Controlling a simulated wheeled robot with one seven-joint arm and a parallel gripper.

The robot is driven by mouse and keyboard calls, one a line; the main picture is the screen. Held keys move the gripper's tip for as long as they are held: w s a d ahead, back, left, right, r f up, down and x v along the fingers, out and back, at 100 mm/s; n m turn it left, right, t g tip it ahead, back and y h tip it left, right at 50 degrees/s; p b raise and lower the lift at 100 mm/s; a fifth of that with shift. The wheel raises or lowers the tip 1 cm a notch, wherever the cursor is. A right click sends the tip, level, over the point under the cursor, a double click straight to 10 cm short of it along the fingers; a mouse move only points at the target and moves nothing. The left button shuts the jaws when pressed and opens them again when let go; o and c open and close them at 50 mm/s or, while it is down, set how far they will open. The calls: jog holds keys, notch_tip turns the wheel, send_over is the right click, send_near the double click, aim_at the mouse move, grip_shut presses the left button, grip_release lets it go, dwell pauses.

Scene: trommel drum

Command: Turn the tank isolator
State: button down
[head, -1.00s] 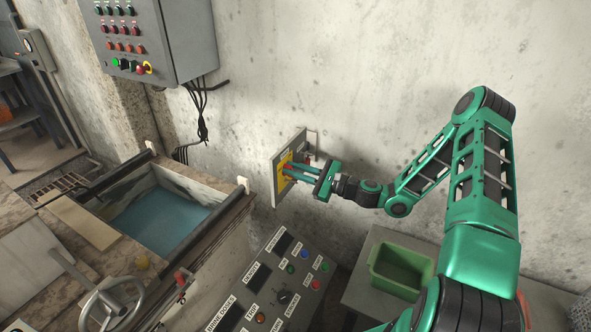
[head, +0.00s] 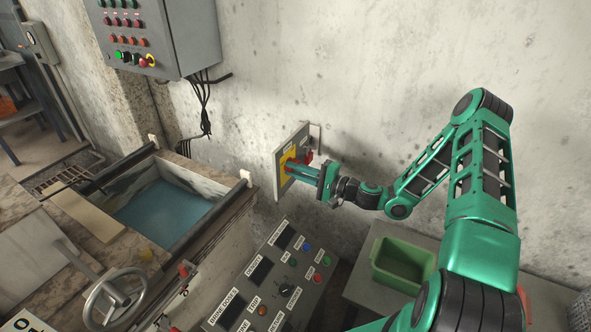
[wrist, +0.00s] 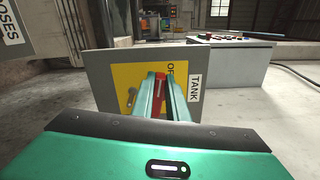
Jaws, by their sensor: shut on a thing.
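The tank isolator is a grey plate (head: 278,176) with a yellow face, fixed to the concrete wall in the middle of the head view. In the wrist view the plate (wrist: 100,72) carries a white TANK label (wrist: 195,88) and part of an OFF marking. Its red handle (wrist: 160,92) stands between the two green fingers of my gripper (wrist: 161,96). My gripper (head: 291,167) is shut on the handle in the head view too. The fingers hide part of the handle and the yellow face.
A labelled control desk (head: 243,302) stands below the isolator. A green bin (head: 402,278) is on a grey bench to the right. A water tank (head: 160,212) and a handwheel (head: 115,299) are at left, with a grey control box (head: 190,35) above.

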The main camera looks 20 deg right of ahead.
jog(key=shift+f+n, duration=0.3)
jog(key=shift+n, duration=0.8)
jog(key=c, duration=1.7)
grip_release()
jog(key=shift+f, duration=0.1)
jog(key=shift+c, duration=0.2)
jog(key=v, duration=1)
jog(key=shift+s+d, duration=0.2)
jog(key=shift+d, duration=0.05)
jog(key=shift+a, duration=0.1)
